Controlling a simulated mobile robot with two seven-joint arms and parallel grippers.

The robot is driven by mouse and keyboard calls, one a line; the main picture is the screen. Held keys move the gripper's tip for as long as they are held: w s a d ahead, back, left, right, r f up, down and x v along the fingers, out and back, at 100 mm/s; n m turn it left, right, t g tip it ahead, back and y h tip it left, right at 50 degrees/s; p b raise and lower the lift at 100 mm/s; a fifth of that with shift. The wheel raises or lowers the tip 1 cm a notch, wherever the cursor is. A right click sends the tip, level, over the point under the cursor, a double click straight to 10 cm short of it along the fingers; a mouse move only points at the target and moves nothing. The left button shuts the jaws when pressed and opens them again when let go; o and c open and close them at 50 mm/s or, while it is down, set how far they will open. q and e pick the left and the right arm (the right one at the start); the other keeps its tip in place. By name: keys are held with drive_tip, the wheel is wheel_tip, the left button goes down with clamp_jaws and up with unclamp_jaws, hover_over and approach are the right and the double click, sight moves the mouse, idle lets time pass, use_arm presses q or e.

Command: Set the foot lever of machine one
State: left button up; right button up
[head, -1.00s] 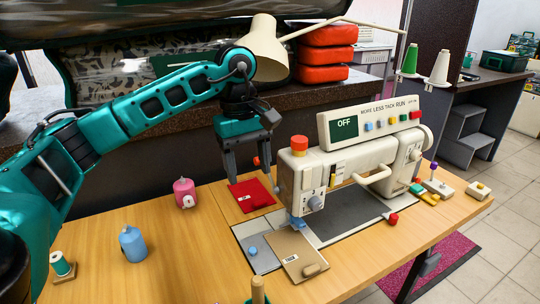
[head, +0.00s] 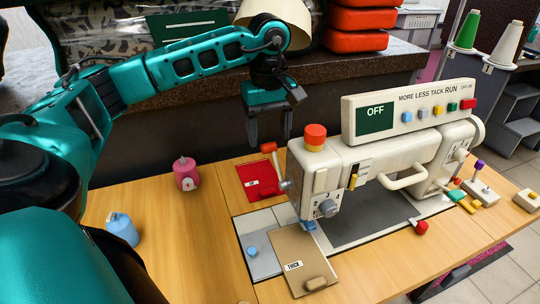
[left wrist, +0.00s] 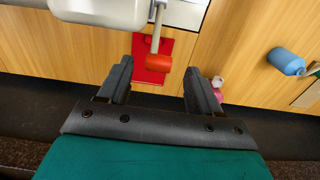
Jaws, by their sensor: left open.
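The sewing machine (head: 350,165), cream coloured, stands on the wooden table with its display reading OFF. Its foot lever is a thin grey lever with an orange-red knob (head: 268,147) at the left rear of the machine head. My left gripper (head: 270,136) is open and empty, pointing down behind the head, near the knob. In the left wrist view the red knob (left wrist: 158,64) appears between the open fingertips (left wrist: 159,70), with no contact visible. The grey lever shaft (left wrist: 157,27) runs up from the knob. My right gripper is not in view.
A red cloth piece (head: 256,183) lies behind the head. A brown card marked THICK (head: 302,250) lies in front. A dark stone counter (head: 215,95) runs behind.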

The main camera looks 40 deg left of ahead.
use_arm(q)
wheel_tip(320, 180, down, 7)
idle(0.3)
drive_tip(key=shift+f, duration=0.1)
drive_tip(key=shift+c, duration=0.5)
clamp_jaws()
